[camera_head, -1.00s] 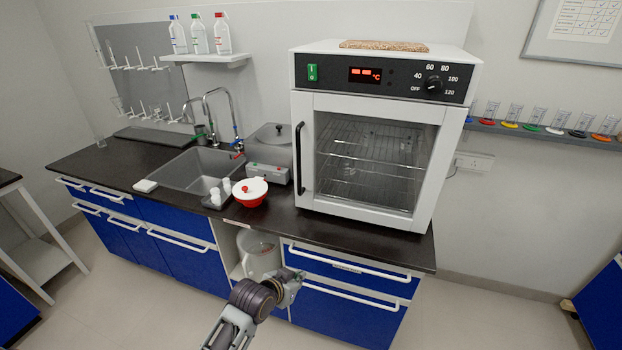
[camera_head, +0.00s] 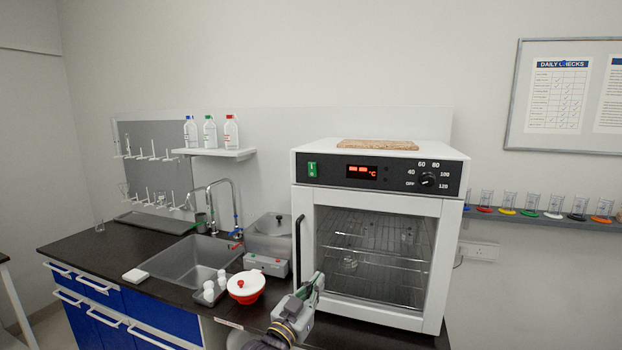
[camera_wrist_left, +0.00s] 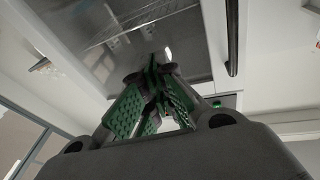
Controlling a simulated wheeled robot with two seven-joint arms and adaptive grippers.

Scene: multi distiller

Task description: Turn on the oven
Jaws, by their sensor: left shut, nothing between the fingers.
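The white oven (camera_head: 430,262) stands on the dark counter in the head view, its glass door shut with a black vertical handle (camera_head: 300,250) on the left edge. Its black panel has a green switch (camera_head: 312,169) at left, a lit red display (camera_head: 361,171) and a dial (camera_head: 428,180). My left gripper (camera_head: 318,283) is in front of the oven's lower left, beside the handle's lower end, shut and empty. In the left wrist view, its green-padded fingers (camera_wrist_left: 153,95) are together, with the oven door glass and handle (camera_wrist_left: 232,40) beyond. My right gripper is not in view.
A red bowl with a white lid (camera_head: 246,285) and small white bottles (camera_head: 209,290) sit on the counter left of my gripper. A sink (camera_head: 190,262) and tap are further left. Coloured-base glassware stands on a shelf at right.

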